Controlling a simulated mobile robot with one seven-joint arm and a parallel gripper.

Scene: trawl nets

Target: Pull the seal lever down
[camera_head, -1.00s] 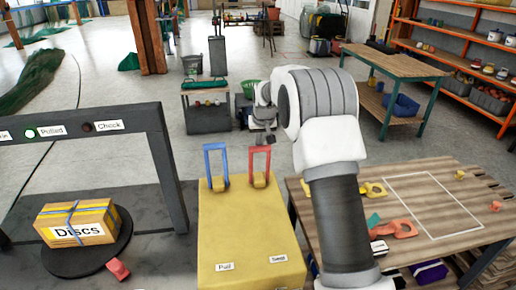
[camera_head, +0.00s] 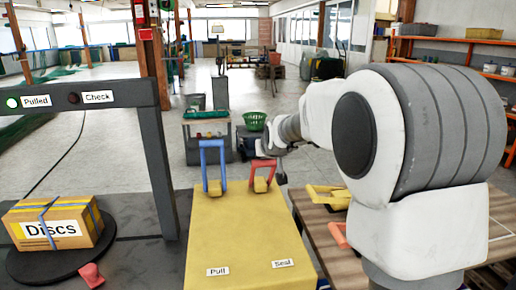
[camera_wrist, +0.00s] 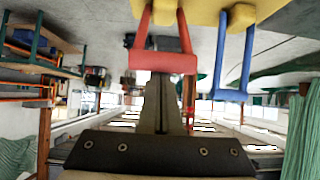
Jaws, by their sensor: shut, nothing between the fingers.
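The red lever (camera_head: 262,164) stands on the yellow console (camera_head: 240,235), in line with the "Seal" label (camera_head: 283,263). Its handle sits lower than that of the upright blue lever (camera_head: 213,145), as if tilted. The blue lever is in line with the "Pull" label (camera_head: 218,271). My gripper (camera_head: 281,172) is shut and empty at the red lever's right side. In the wrist view my shut fingers (camera_wrist: 164,100) reach toward the red crossbar (camera_wrist: 162,62), which overlaps their far end. I cannot tell whether they touch. The blue crossbar (camera_wrist: 230,95) is off to the right there.
A dark frame (camera_head: 160,165) at left carries a lit green lamp (camera_head: 12,102) by "Pulled" and a dark lamp (camera_head: 73,98) by "Check". A "Discs" box (camera_head: 80,212) sits on a round plate (camera_head: 40,264). A wooden table (camera_head: 330,255) stands right of the console.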

